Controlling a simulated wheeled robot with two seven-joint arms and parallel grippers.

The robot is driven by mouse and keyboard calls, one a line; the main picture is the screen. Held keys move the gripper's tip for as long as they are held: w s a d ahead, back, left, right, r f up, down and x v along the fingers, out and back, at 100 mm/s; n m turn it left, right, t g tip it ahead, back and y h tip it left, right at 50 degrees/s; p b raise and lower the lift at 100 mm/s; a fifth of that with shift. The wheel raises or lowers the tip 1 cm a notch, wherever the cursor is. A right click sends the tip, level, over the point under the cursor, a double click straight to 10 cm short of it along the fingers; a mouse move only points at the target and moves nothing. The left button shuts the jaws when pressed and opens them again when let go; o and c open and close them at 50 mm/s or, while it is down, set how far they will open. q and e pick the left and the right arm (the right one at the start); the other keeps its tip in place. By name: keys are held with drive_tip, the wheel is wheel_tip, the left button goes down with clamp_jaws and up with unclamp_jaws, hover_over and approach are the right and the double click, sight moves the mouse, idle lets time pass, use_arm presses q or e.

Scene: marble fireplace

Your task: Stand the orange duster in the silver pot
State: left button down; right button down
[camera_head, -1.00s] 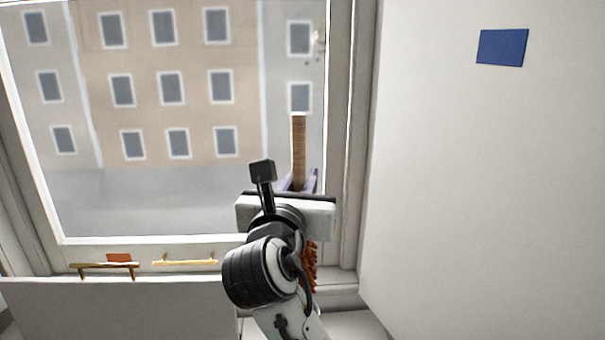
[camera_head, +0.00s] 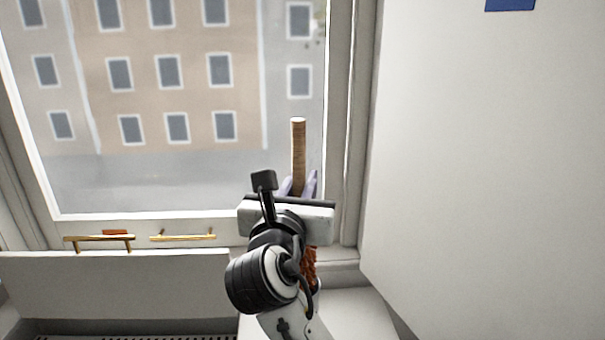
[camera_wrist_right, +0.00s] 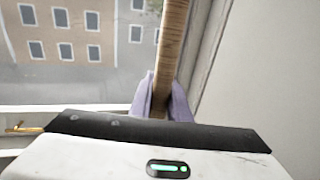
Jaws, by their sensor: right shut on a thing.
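The orange duster has a wooden handle (camera_head: 298,155) that points up and orange bristles (camera_head: 309,267) that hang below my right gripper, partly hidden behind my wrist. My right gripper (camera_head: 299,186) is shut on the handle, its pale purple fingers on either side of it. The right wrist view shows the same handle (camera_wrist_right: 171,50) rising nearly upright, leaning slightly, between the fingers (camera_wrist_right: 160,100). The silver pot is not in view. My left gripper is not in view.
A window (camera_head: 180,185) with a building outside fills the back left. A white panel (camera_head: 120,290) with gold handles (camera_head: 183,237) stands below it, and a small orange-red thing (camera_head: 116,232) lies behind. A white wall (camera_head: 480,170) with a blue patch (camera_head: 510,4) is at right.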

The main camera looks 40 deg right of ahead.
wheel_tip(320, 180, down, 6)
drive_tip(key=b, duration=0.2)
idle(0.4)
drive_tip(key=shift+f, duration=0.1)
drive_tip(key=c, duration=1.6)
unclamp_jaws()
drive_tip(key=v, duration=0.7)
drive_tip(key=shift+s+a, duration=0.15)
drive_tip(key=shift+a, duration=0.05)
